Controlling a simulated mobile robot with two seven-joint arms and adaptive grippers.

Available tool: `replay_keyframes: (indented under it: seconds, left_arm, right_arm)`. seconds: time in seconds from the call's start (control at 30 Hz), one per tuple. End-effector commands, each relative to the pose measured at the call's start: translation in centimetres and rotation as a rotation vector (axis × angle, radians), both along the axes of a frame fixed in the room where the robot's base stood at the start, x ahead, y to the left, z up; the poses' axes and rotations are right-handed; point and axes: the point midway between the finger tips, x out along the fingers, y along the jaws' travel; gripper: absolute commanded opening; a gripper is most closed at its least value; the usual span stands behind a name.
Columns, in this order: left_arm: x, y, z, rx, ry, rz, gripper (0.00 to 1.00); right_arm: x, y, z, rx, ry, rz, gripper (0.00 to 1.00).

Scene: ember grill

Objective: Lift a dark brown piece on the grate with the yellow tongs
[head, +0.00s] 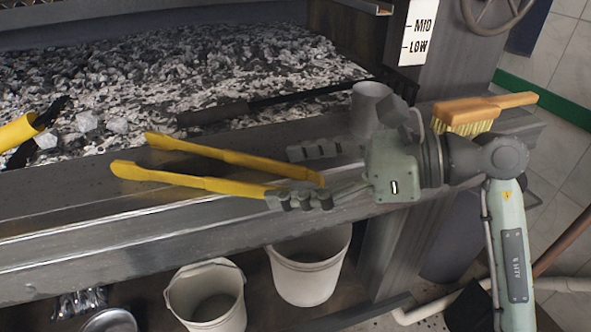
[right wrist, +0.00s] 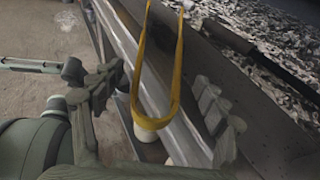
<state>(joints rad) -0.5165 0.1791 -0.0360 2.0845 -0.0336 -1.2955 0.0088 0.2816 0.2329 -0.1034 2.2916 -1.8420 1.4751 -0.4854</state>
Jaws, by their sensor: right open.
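The yellow tongs (head: 215,155) lie along the metal ledge in front of the coal bed, their two arms spread toward the left and their bent end at the right. My right gripper (head: 281,176) is open, with one finger on each side of the bent end. The right wrist view shows the yellow tongs (right wrist: 144,92) between the fingers of my right gripper (right wrist: 161,78), with gaps on both sides. I cannot make out a dark brown piece, and only slivers of metalwork that may be the grate show at the top edge. My left gripper is not in view.
A dark rod with a thick handle (head: 213,114) lies across the coals (head: 180,65). A grey cup (head: 370,100) and a wooden brush (head: 485,108) stand close to my right wrist. Buckets (head: 207,297) are below the ledge. A yellow object (head: 17,131) shows at the left edge.

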Motion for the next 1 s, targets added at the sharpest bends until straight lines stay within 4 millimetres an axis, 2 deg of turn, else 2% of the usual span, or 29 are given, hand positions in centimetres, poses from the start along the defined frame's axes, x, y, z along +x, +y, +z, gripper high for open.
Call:
replay_keyframes:
  seconds: [0.27, 0.37, 0.7, 0.83, 1.0]
  left_arm:
    - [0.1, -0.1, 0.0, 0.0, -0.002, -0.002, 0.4]
    - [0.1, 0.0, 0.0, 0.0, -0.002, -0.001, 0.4]
    - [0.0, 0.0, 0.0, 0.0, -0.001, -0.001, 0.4]
    - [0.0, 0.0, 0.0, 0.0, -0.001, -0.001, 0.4]
    - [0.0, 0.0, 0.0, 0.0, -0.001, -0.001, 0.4]
  right_arm:
    - [-0.1, -0.7, 0.1, -0.002, 0.0, -0.002, 0.74]
    - [-0.4, -2.0, 0.5, -0.004, -0.001, -0.003, 0.74]
    - [-2.2, -8.5, 2.7, -0.004, 0.001, -0.003, 0.74]
    - [-2.6, -10.1, 3.2, -0.003, 0.001, -0.002, 0.74]
    - [-2.9, -11.0, 3.6, 0.0, 0.0, 0.0, 0.74]
